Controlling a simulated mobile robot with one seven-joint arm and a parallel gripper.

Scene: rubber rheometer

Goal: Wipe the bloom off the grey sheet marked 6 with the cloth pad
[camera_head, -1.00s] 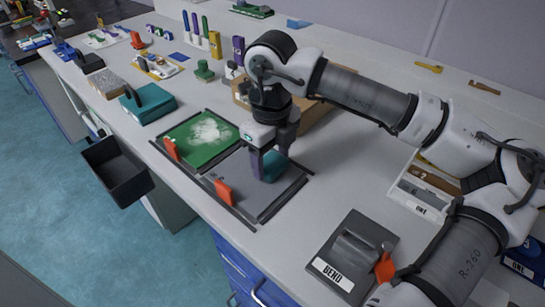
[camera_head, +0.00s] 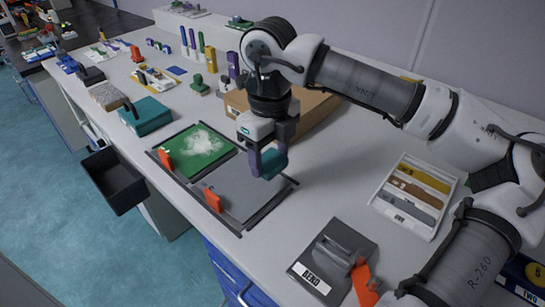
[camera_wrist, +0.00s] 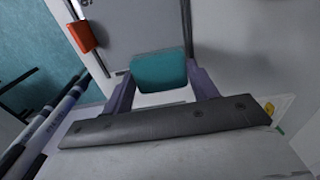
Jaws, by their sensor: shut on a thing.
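My gripper (camera_head: 264,166) is shut on the teal cloth pad (camera_head: 274,162), which sits between its purple fingers. It holds the pad over the back right part of the grey sheet (camera_head: 238,192), seemingly a little above it. The sheet lies flat in a dark frame with an orange clip (camera_head: 212,200) at its front left. Its visible surface looks plain grey, with no clear white bloom; the part behind the pad is hidden. I cannot read a number on it. The wrist view shows the pad (camera_wrist: 160,71) between both fingers, with the grey sheet (camera_wrist: 135,25) beyond.
A green sheet (camera_head: 183,160) with a white powdery patch lies left of the grey one. A cardboard box (camera_head: 312,112) stands behind my gripper. A grey block marked BEND (camera_head: 335,258) and a white tray of strips (camera_head: 382,205) stand right. A black bin (camera_head: 113,180) hangs at the front edge.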

